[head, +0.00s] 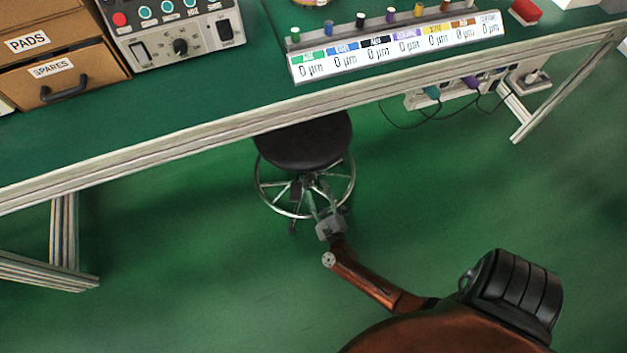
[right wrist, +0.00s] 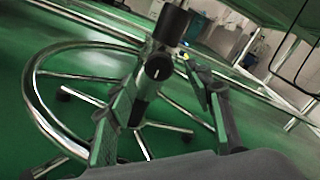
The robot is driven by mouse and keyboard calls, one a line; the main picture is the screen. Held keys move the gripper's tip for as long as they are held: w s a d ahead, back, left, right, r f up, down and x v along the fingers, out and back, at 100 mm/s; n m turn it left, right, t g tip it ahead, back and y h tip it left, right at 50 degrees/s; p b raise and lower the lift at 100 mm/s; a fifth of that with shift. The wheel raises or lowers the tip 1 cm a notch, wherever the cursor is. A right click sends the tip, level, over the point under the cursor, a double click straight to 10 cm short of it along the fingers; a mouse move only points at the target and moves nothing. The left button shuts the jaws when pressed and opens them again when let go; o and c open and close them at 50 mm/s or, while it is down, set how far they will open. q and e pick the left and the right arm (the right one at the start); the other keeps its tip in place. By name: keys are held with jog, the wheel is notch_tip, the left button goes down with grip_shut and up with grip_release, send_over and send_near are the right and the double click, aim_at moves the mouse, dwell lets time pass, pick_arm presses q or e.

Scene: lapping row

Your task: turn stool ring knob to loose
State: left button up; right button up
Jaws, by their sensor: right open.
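The stool has a round black seat (head: 303,143) and stands partly under the bench's front edge. Its chrome foot ring (head: 258,190) circles the column below the seat, and the ring (right wrist: 32,88) also shows in the right wrist view. A black ring knob (right wrist: 157,68) with a small white mark sits at the column (right wrist: 172,24). My right gripper (head: 323,203) reaches in at the near side of the ring. In the right wrist view its open fingers (right wrist: 160,88) stand either side of the knob; I cannot tell if they touch it. My left gripper is not in view.
The green-topped bench (head: 200,112) runs across above the stool, with a metal leg (head: 64,235) at left. A control box (head: 180,45), a drawer unit (head: 65,85) and a labelled rack (head: 395,62) stand on it. Cables (head: 415,122) hang at right. The near floor is clear.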

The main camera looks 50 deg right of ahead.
jog(key=shift+s+a, duration=0.35)
jog(key=shift+s, duration=0.15)
